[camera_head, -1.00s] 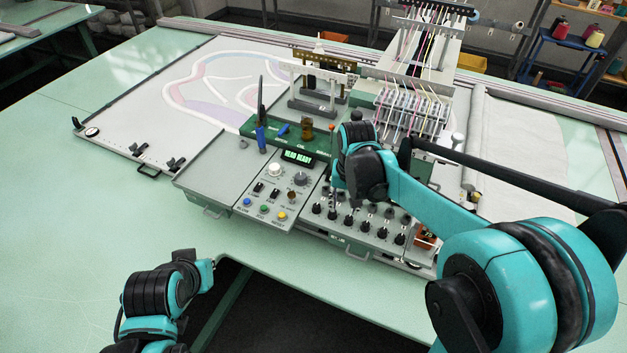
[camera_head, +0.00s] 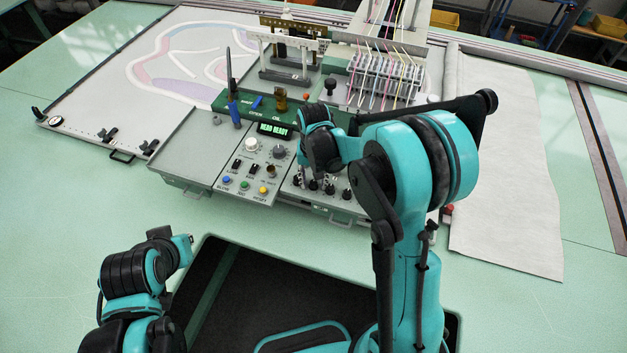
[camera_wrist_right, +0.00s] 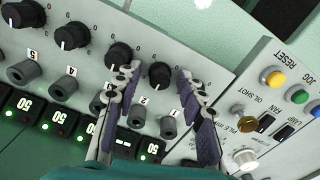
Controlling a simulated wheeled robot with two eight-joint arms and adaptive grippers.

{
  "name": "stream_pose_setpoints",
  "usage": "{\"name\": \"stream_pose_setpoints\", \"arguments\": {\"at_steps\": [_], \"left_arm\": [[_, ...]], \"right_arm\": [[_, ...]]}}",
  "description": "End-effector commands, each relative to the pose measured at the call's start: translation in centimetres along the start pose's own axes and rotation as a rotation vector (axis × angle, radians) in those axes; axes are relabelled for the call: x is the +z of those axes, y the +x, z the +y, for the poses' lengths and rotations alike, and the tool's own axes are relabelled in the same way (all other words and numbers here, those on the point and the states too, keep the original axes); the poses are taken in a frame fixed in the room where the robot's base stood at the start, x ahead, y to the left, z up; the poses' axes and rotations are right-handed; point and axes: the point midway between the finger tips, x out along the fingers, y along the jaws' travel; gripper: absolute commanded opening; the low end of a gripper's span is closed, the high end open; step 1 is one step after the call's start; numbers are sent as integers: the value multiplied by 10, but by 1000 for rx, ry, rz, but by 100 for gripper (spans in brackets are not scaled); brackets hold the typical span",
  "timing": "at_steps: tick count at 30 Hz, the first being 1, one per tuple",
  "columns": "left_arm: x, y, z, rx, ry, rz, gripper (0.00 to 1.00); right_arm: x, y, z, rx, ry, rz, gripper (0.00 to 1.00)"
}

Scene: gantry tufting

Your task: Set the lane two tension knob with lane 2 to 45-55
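In the right wrist view my right gripper (camera_wrist_right: 158,70) is open, with one finger to each side of a black knob (camera_wrist_right: 160,76). The label "2" is printed beside this knob, which has a small white pointer mark. Gaps show between knob and fingers, so contact is not visible. The lane two display (camera_wrist_right: 128,140) is partly covered and unreadable. In the head view my right gripper (camera_head: 303,183) is mostly hidden by its wrist, over the knob rows. My left gripper (camera_head: 186,243) is away from the panel at lower left, its fingers unclear.
Beside it is another black knob (camera_wrist_right: 120,53); more follow leftward. The lane one knob is hidden by my right finger. Several neighbouring displays read 50. A control panel (camera_head: 238,168) with coloured buttons and a "HEAD READY" screen (camera_head: 274,130) stands left of the knobs.

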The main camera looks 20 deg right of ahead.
Motion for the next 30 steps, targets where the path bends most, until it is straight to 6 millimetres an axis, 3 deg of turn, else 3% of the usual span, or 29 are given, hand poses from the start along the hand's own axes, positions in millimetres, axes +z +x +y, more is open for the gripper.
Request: {"name": "stream_pose_setpoints", "arguments": {"at_steps": [4, 9, 20, 30], "left_arm": [[0, 0, 0, 0, 0, 0, 0], [0, 0, 0, 0, 0, 0, 0], [1, 1, 0, 0, 0, 0, 0], [6, 9, 0, 0, 0, 0, 0]], "right_arm": [[0, 0, 0, 0, 0, 0, 40], [0, 0, 0, 0, 0, 0, 0], [0, 0, 0, 0, -27, 0, 0], [0, 1, 0, 0, -226, 0, 0]]}}
